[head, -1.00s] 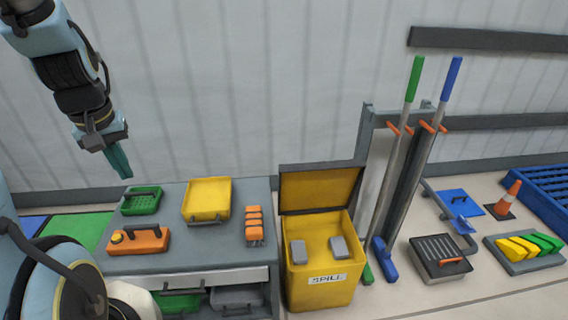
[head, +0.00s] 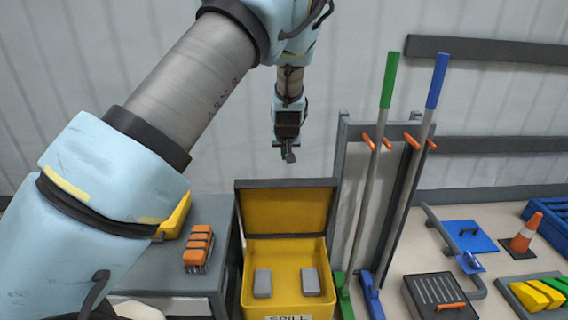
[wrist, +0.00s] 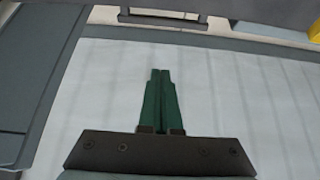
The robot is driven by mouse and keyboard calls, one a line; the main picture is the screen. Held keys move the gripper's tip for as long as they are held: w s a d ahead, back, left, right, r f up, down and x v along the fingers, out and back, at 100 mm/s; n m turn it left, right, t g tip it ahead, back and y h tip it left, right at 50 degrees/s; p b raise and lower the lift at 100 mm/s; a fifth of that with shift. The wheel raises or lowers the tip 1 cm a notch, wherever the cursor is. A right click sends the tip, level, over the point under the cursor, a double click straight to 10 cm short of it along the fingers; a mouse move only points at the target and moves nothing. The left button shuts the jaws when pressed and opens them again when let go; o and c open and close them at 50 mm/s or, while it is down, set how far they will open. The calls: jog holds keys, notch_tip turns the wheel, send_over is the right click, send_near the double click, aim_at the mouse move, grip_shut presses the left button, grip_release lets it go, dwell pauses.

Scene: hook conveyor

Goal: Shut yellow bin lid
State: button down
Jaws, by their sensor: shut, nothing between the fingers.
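The yellow spill bin (head: 254,294) stands on the floor right of the grey workbench. Its lid (head: 287,211), yellow inside with a dark rim, is open and stands upright at the back of the bin. Two grey blocks (head: 262,283) show inside the bin. My gripper (head: 290,157) is in the air above the lid's top edge, apart from it in the picture. In the wrist view its green fingers (wrist: 160,78) are together and hold nothing.
The workbench (head: 222,225) on the left carries orange brushes (head: 199,248) and a yellow tray (head: 177,217), partly hidden by my arm. Right of the bin, a rack holds a green-handled tool (head: 389,80) and a blue-handled tool (head: 437,80). The wall is behind.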

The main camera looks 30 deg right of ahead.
jog(key=f, duration=0.5)
jog(key=f+p, duration=0.1)
jog(key=f, duration=0.2)
jog(key=shift+w, duration=0.3)
